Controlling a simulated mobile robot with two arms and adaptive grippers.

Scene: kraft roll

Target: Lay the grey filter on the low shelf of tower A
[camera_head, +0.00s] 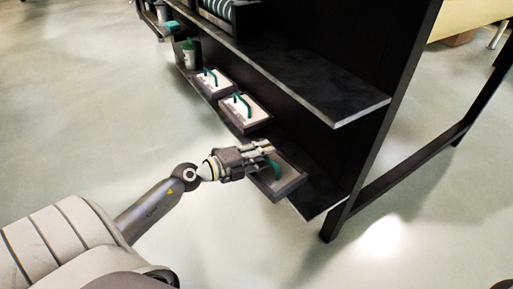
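The grey filter (289,185) is a flat dark-framed panel with a grey face and a green handle (277,169). It is at the near right end of the low shelf (318,197) in the head view, its front corner at or past the shelf's front edge. I cannot tell whether it rests on the shelf or is held just above it. My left gripper (265,149) is over the filter's back left part, close to the handle, and hides some of it. Whether its fingers are closed on anything is unclear. My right gripper is out of view.
Two pale-faced filters with green handles, one nearer (258,116) and one farther (207,85), lie further left on the low shelf. An upper shelf board (320,90) overhangs it. A dark upright panel (385,100) closes the right end. The floor in front is clear.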

